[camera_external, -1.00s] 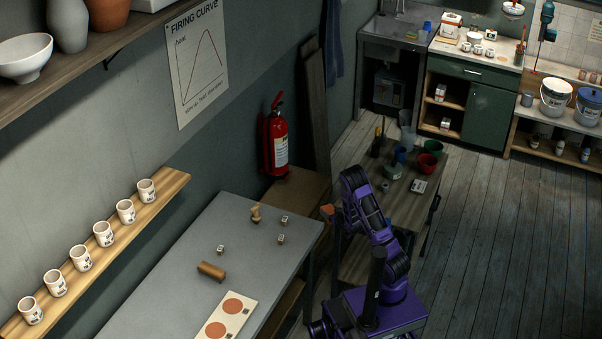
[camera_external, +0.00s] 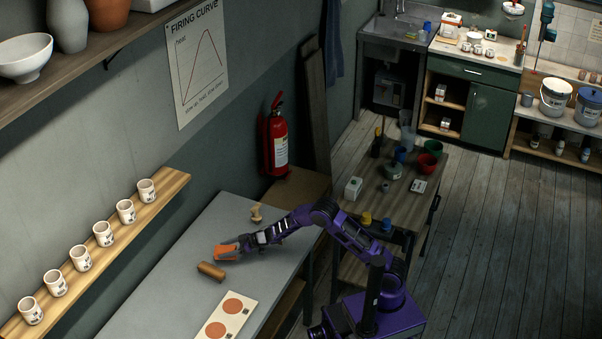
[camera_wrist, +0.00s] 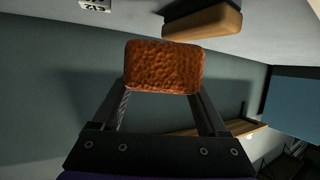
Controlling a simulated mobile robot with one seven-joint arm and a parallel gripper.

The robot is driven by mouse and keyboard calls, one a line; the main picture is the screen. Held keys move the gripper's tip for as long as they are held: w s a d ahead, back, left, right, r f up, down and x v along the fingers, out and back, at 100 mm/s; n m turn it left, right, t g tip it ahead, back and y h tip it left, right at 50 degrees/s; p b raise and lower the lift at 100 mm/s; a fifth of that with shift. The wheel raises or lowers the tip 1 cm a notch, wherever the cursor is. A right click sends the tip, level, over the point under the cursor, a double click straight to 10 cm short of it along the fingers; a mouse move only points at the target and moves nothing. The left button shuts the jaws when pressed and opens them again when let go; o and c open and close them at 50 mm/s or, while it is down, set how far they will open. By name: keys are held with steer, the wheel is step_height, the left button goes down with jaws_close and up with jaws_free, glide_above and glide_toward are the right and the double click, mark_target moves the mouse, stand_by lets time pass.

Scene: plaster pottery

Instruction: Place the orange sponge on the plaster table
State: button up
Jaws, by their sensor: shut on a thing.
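The orange sponge (camera_external: 227,253) is held in my gripper (camera_external: 237,246) over the grey plaster table (camera_external: 180,285). In the wrist view the sponge (camera_wrist: 164,67) sits between the two fingertips of my gripper (camera_wrist: 163,88), which is shut on it. In the outside view the sponge is just above and right of a brown roller-like piece. I cannot tell whether its underside touches the table top.
A brown cylinder (camera_external: 211,271) lies near the sponge. A pale board with two terracotta discs (camera_external: 226,317) is at the table's front. A small tan object (camera_external: 256,213) stands at the far end. The table's left part is clear.

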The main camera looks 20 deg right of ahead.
steer(key=s+a+r+n+g+y+b, duration=0.15)
steer(key=s+a+n+g, duration=0.25)
steer(key=s+a, duration=0.95)
steer(key=b, duration=0.1)
glide_above(202, 296)
steer(key=shift+g+h, duration=0.3)
steer(key=shift+h, duration=0.05)
step_height(202, 296, down, 5)
steer(key=shift+s+f, duration=0.1)
steer(key=shift+f+b, duration=0.65)
steer(key=shift+f, duration=1.55)
steer(key=shift+r, duration=0.1)
steer(key=o, duration=1.4)
steer(key=shift+f, duration=0.2)
steer(key=shift+c, duration=0.2)
steer(key=shift+r, duration=0.25)
steer(key=p+v, duration=0.1)
steer(key=v, duration=1.1)
steer(key=shift+d+f, duration=0.15)
